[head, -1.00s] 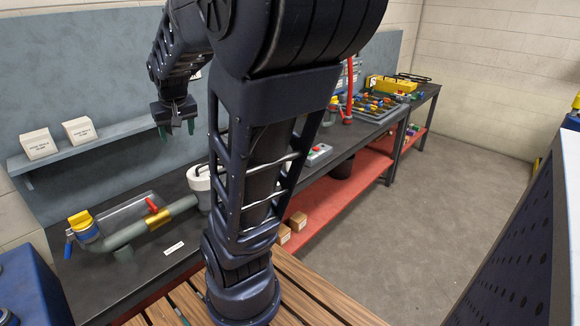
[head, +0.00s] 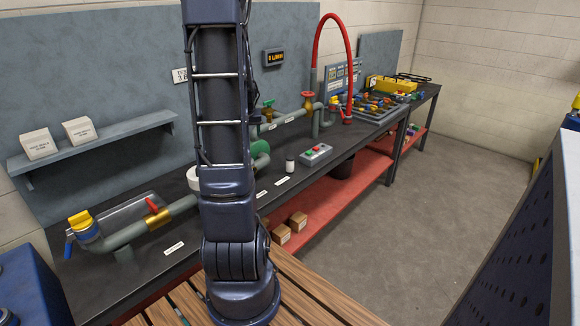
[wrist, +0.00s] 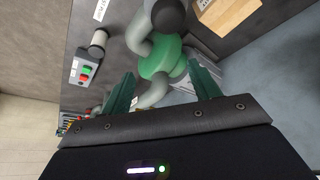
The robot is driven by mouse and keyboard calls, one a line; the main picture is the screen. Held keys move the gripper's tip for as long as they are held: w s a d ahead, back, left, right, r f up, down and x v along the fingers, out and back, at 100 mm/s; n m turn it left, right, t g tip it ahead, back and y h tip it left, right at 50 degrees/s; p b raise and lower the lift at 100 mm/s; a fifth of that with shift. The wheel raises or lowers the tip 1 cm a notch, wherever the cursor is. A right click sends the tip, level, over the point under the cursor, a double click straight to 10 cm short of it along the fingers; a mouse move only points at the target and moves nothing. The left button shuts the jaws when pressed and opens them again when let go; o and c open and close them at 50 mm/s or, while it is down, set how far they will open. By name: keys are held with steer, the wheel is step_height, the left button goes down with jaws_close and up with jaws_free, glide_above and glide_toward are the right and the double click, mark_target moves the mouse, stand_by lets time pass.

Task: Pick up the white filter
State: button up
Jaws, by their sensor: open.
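A small white cylinder with a dark end (head: 290,163), which looks like the white filter, stands on the dark bench left of the button box. A pale cylinder (wrist: 98,42), likely the same one, shows at upper left in the wrist view, beyond and left of my gripper. A larger white round housing (head: 193,178) sits in the pipe line, partly hidden by my arm. My gripper (wrist: 163,84) is open and empty, its green fingers spread above the green pump (wrist: 160,60). In the head view my gripper is out of frame.
The button box (head: 315,154) is beside the small cylinder. Pipes with a red valve wheel (head: 307,98) run behind it, and a red hose (head: 349,60) arches to the right. Two white boxes (head: 78,130) are on the wall shelf. The bench front near the cylinder is fairly clear.

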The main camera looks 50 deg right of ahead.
mark_target(290, 164)
steer(key=s+d+f+m, duration=0.1)
steer(key=s+d+f, duration=0.3)
steer(key=d+f, duration=0.3)
steer(key=s+d+f+m, duration=0.25)
steer(key=d+f, duration=0.35)
steer(key=d, duration=0.4)
steer(key=shift+n+g+h, duration=0.35)
steer(key=shift+g+h, duration=0.05)
steer(key=shift+s+x, duration=0.15)
steer(key=shift+x, duration=2.4)
steer(key=shift+s+x, duration=0.2)
steer(key=shift+x, duration=2.4)
steer(key=shift+a+f, duration=0.1)
steer(key=shift+a, duration=0.1)
steer(key=c, duration=1)
